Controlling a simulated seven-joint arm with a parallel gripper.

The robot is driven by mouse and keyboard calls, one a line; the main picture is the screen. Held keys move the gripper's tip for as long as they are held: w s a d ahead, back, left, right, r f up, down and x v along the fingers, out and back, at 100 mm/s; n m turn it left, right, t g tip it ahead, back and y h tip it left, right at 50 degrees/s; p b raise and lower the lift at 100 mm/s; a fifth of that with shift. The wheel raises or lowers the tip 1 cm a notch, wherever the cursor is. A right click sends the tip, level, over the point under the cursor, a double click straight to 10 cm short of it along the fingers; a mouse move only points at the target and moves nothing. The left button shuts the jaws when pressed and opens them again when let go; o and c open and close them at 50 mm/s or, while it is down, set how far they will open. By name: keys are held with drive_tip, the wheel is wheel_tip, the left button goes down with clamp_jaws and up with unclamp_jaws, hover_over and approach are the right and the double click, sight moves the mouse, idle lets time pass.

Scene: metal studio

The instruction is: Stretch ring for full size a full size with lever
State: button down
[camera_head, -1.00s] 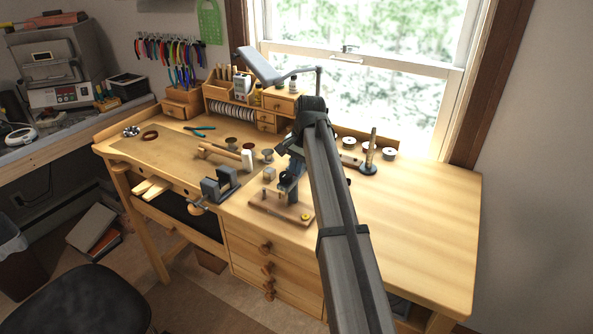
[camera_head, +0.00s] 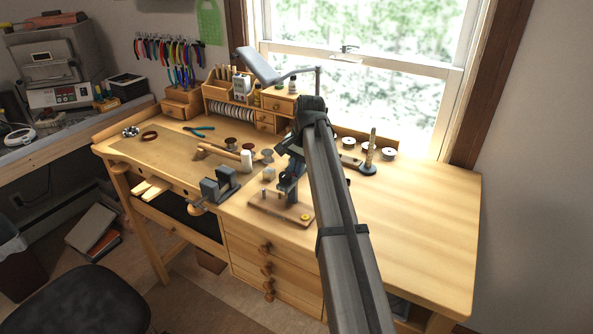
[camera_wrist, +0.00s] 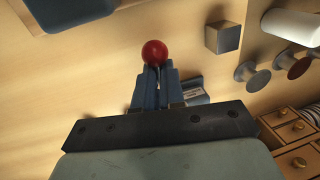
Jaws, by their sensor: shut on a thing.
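My gripper (camera_wrist: 157,78) is shut in the wrist view, with its blue fingers close together on the lever just below a red ball knob (camera_wrist: 154,52). The lever's shaft is mostly hidden between the fingers. In the head view my gripper hangs over a small device on a wooden base (camera_head: 268,206) at the bench's front edge, apparently the ring stretcher. A yellow round part (camera_head: 305,217) sits at the base's right corner. My arm and gripper hide most of the device's upright part. I cannot make out a ring on it.
A grey bench vise (camera_head: 219,186) stands just left of the base. The bench's right side (camera_head: 425,220) is clear.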

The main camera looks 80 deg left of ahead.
drive_tip(key=shift+s+d+r, duration=0.1)
drive_tip(key=shift+s+r, duration=0.05)
drive_tip(key=shift+r, duration=0.25)
drive_tip(key=shift+w+a+r, duration=0.25)
drive_tip(key=shift+a+r, duration=0.05)
drive_tip(key=shift+r, duration=0.3)
drive_tip(key=shift+w+a+r, duration=0.2)
drive_tip(key=shift+a+r, duration=0.05)
drive_tip(key=shift+r, duration=0.35)
drive_tip(key=shift+w+a+r, duration=0.45)
drive_tip(key=shift+r, duration=0.2)
drive_tip(key=shift+w+a+r, duration=0.4)
drive_tip(key=shift+a+r, duration=0.05)
drive_tip(key=shift+r, duration=0.15)
drive_tip(key=shift+w+a+r, duration=0.55)
drive_tip(key=shift+w+a, duration=0.15)
drive_tip(key=shift+w, duration=0.1)
drive_tip(key=shift+f, duration=0.1)
drive_tip(key=c, duration=1.5)
unclamp_jaws()
drive_tip(key=shift+a+f, duration=0.1)
drive_tip(key=shift+f, duration=0.05)
drive_tip(key=shift+c, duration=0.2)
drive_tip(key=o, duration=0.3)
drive_tip(key=shift+d, duration=0.2)
